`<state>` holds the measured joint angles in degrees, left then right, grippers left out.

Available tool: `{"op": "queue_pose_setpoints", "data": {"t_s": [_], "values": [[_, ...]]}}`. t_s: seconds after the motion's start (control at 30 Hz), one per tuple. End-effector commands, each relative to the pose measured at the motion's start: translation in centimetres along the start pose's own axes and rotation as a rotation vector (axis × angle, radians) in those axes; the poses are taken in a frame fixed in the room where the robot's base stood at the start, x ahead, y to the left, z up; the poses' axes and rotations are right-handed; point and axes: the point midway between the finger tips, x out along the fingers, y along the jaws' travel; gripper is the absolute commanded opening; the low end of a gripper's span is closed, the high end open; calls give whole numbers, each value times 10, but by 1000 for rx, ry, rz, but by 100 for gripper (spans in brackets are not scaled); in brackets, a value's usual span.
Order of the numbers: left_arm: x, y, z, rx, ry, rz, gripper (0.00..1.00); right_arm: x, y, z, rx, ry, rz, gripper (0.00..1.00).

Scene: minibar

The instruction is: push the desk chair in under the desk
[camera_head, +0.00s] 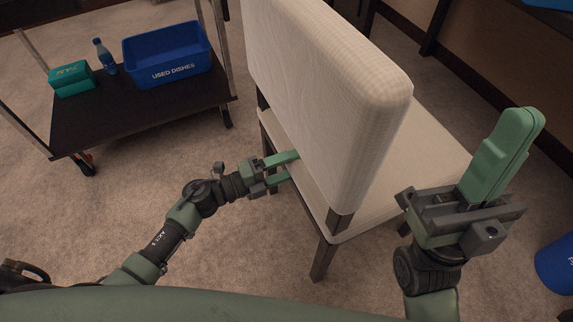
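The desk chair (325,85) has a cream padded back, a cream seat (425,150) and dark legs. It stands upright in the middle, its back toward me and its seat pointing to the upper right. My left gripper (290,167) is at the lower part of the chair back, its two green fingers apart with nothing seen between them. The fingertips look close to or touching the chair; I cannot tell which. My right gripper (520,130) is right of the chair, its fingers together and empty. The desk is not clearly shown; dark legs and rails (435,28) stand at the upper right.
A dark cart (130,118) on wheels stands at the left with a blue "used dishes" bin (168,55), a bottle (104,57) and a green box (72,79). A blue bin (556,264) is at the right edge. Carpet (235,250) is clear left of the chair.

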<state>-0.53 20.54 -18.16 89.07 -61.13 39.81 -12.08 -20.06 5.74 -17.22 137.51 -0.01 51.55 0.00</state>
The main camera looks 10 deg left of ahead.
Motion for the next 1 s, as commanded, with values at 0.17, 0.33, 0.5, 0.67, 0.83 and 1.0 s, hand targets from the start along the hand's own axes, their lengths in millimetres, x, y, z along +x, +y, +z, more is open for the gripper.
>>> {"op": "queue_pose_setpoints", "data": {"t_s": [0.17,0.33,0.5,0.67,0.83,1.0], "values": [[0,1,0,0,0,2,0,0,0,0,0,0,0,0],[-1,4,0,1,0,3,0,-3,0,1,0,0,0,0],[-1,7,0,1,0,5,0,-5,0,1,0,0,0,0],[-1,8,-1,1,0,8,0,-4,0,1,0,0,0,0],[-2,10,-1,0,0,11,0,-5,0,1,-1,0,0,0],[-1,11,-2,1,0,12,0,-5,0,1,-1,0,0,0]]}}
